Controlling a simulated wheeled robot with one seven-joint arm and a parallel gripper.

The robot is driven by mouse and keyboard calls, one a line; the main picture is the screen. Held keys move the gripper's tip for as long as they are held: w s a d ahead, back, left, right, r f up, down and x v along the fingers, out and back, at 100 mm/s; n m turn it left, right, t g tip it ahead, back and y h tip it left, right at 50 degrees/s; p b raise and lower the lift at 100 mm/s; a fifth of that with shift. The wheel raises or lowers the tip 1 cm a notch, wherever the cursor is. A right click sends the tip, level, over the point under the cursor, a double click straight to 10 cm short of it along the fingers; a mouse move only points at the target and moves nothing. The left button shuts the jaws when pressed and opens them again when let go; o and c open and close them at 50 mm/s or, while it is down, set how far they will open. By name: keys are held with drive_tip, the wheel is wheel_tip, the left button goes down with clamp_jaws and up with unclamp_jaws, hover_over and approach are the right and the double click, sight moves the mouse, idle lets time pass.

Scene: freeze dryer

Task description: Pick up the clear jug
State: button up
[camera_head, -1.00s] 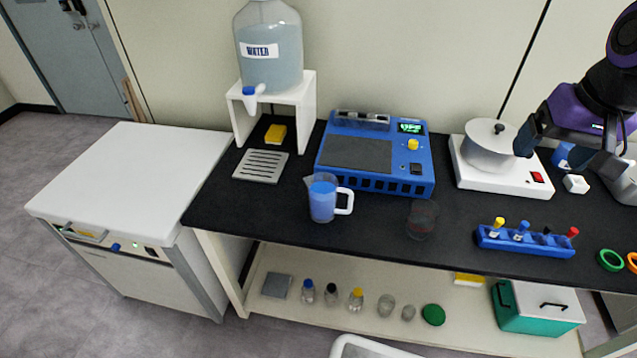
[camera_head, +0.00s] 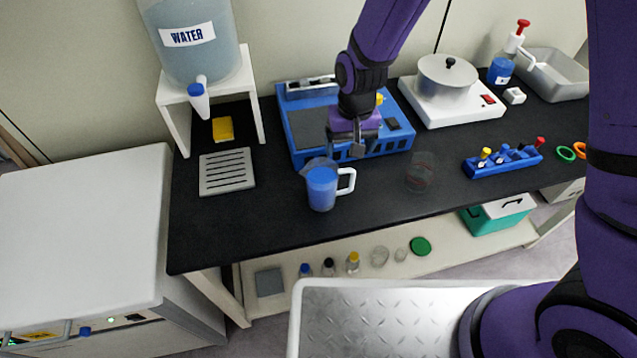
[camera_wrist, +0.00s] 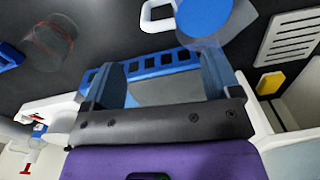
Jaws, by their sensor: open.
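The clear jug (camera_head: 322,190) holds blue liquid and has a white handle on its right side. It stands upright on the black bench top, in front of the blue machine. In the wrist view the jug (camera_wrist: 205,18) is at the top, partly cut off, with its handle (camera_wrist: 157,14) to the left. My gripper (camera_head: 345,148) is above the front of the blue machine, a little behind and right of the jug, and apart from it. In the wrist view my gripper (camera_wrist: 158,72) has its two fingers wide apart with nothing held between them.
The blue machine (camera_head: 305,130) lies behind the jug. A clear beaker (camera_head: 419,173) stands to its right, then a blue tube rack (camera_head: 500,161). A slotted tray (camera_head: 227,172) and water dispenser stand (camera_head: 251,90) are to the left. Bench around the jug's front is bare.

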sight(346, 172)
drive_tip(key=f, duration=0.8)
drive_tip(key=shift+s+a+f, duration=0.1)
drive_tip(key=shift+s+f, duration=0.1)
drive_tip(key=shift+s, duration=0.2)
drive_tip(key=shift+f, duration=0.65)
drive_tip(key=c, duration=1.4)
drive_tip(key=shift+o, duration=0.2)
drive_tip(key=shift+r, duration=0.15)
